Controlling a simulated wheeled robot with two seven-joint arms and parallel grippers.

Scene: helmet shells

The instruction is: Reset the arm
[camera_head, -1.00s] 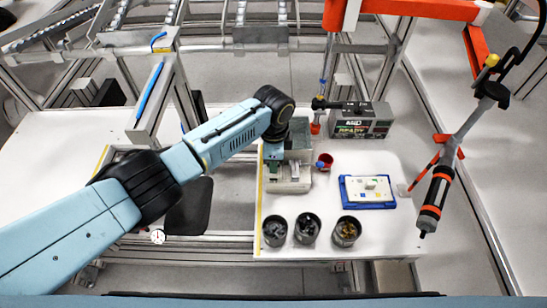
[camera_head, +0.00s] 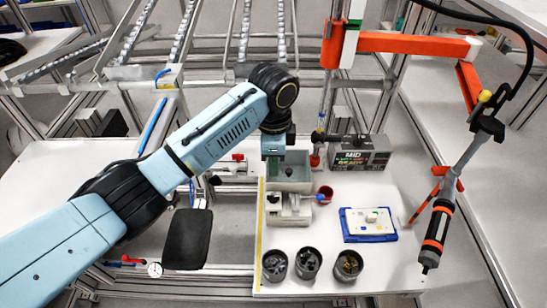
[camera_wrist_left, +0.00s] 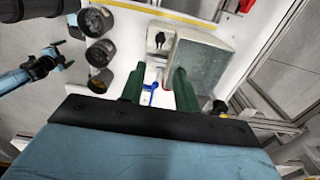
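My left arm comes in from the left in the head view. Its gripper (camera_head: 272,168) points down above the grey bin (camera_head: 298,172). In the left wrist view the two green fingers (camera_wrist_left: 158,84) stand apart with nothing between them, so it is open and empty. The bin (camera_wrist_left: 207,70) shows beyond the right finger there. A pale fixture (camera_head: 290,209) is in front of the bin in the head view, apart from the fingers. My right gripper is not in the head view; a blue and black part of my body shows at the left edge of the wrist view, its fingers unclear.
Several dark cups, one of them here (camera_head: 308,263), stand along the table's front. A grey box (camera_head: 360,153) stands behind. A screwdriver (camera_head: 437,235) hangs at the right.

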